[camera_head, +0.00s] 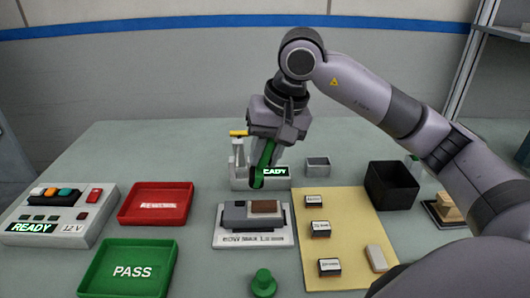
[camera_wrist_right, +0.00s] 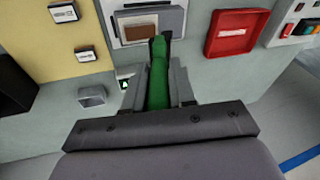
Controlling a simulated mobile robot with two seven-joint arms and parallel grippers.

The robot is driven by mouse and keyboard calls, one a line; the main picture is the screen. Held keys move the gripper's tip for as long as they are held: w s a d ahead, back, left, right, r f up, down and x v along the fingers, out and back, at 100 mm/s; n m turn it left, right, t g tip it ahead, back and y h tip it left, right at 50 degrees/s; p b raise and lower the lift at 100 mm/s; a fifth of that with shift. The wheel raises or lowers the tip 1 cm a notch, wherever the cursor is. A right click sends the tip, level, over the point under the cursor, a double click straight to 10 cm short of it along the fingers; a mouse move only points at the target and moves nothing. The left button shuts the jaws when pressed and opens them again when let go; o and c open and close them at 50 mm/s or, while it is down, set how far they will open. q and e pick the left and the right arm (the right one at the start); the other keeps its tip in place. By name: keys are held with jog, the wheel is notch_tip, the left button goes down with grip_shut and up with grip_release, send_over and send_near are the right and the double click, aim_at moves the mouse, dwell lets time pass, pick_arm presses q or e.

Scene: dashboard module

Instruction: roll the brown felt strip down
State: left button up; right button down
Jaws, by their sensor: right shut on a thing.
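The brown felt strip (camera_head: 266,206) lies on top of the grey module (camera_head: 236,216), on its right part. My right gripper (camera_head: 268,140) is shut on a green tool (camera_head: 263,168), which hangs downward. The tool's lower end is behind and above the module, apart from the felt as far as I can tell. In the right wrist view the green tool (camera_wrist_right: 157,80) sits between both fingers. My left gripper is not in view.
A red tray (camera_head: 157,203) and a green PASS tray (camera_head: 128,268) stand left of the module. A green knobbed piece (camera_head: 263,284) stands in front. A yellow mat (camera_head: 345,215) with small blocks lies right, beside a black bin (camera_head: 391,185). A READY box (camera_head: 70,215) is far left.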

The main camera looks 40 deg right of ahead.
jog(key=shift+r+p, duration=0.55)
jog(key=shift+r, duration=0.5)
